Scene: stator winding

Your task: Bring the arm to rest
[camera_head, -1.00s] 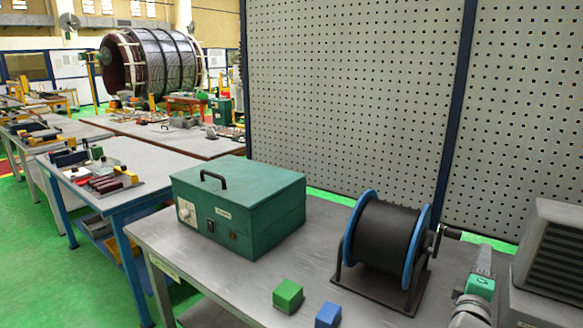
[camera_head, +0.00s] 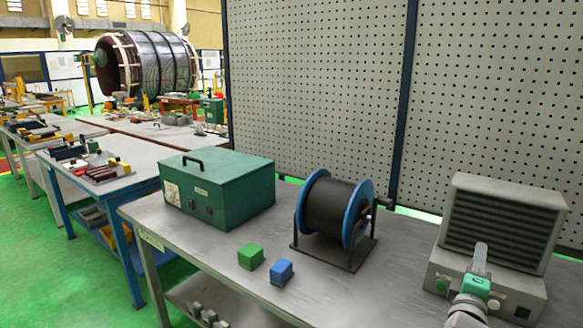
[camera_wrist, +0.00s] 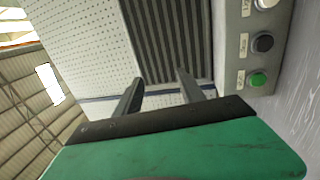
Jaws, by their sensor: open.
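My gripper (camera_wrist: 160,92) is open and empty in the wrist view, its two dark fingers apart with nothing between them. Beyond the fingers are the ribbed front of a grey machine and the perforated panel. In the head view my gripper (camera_head: 480,262) is at the lower right, in front of the grey machine (camera_head: 500,215) and above the bench. Its fingers are hard to make out there. It is apart from the green cube (camera_head: 250,256) and the blue cube (camera_head: 281,271), which sit side by side on the bench.
The grey bench (camera_head: 380,290) also holds a green metal box (camera_head: 218,190) and a black cable reel (camera_head: 335,210) with blue rims. A perforated panel (camera_head: 310,90) stands behind. Machine buttons (camera_wrist: 258,78) show close at right in the wrist view. Bench space right of the cubes is clear.

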